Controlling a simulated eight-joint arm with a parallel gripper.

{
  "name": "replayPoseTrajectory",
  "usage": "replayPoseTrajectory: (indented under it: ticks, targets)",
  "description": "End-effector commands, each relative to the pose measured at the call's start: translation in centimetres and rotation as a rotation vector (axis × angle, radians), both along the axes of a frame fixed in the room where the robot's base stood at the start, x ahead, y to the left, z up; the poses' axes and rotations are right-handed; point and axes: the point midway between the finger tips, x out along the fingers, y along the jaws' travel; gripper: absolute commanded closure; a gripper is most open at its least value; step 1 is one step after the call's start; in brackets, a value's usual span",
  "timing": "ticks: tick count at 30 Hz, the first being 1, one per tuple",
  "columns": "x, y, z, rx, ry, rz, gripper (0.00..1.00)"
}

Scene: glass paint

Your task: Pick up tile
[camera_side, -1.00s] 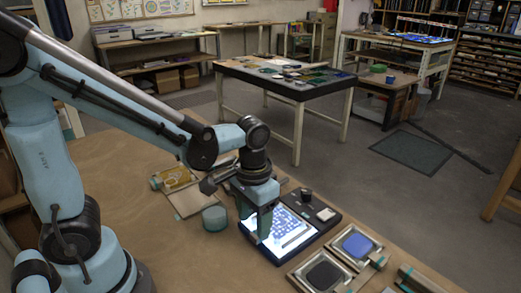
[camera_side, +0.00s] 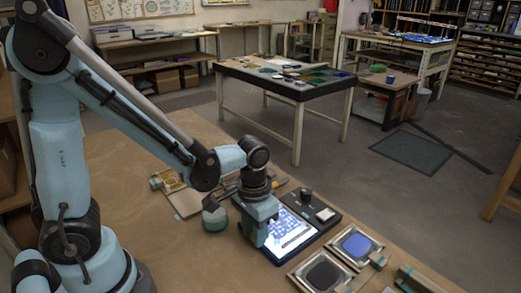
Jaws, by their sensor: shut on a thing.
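My gripper (camera_side: 256,236) points down over the left part of the lit panel (camera_side: 277,252). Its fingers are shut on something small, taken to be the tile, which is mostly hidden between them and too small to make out. The lit panel glows white, with a blue and white patterned sheet (camera_side: 291,227) on its right part. I cannot tell how far the fingertips are above the panel.
Two framed trays, one blue (camera_side: 357,245) and one dark (camera_side: 322,275), lie at the lower right.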

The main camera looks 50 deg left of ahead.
Motion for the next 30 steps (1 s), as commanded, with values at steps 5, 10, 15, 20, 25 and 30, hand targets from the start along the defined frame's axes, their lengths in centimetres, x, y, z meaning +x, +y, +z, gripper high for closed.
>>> replayPoseTrajectory:
  ticks: [5,10,15,20,25,30]
  targets:
    - [0.0,0.0,0.0,0.000,0.000,0.000,1.00]
    - [0.0,0.0,0.0,0.000,0.000,0.000,1.00]
    - [0.0,0.0,0.3,0.000,0.000,0.000,1.00]
    - [0.0,0.0,1.3,0.000,0.000,0.000,1.00]
    - [0.0,0.0,3.2,0.000,0.001,0.000,1.00]
    - [-1.6,-1.7,5.4,0.000,0.001,-0.009,1.00]
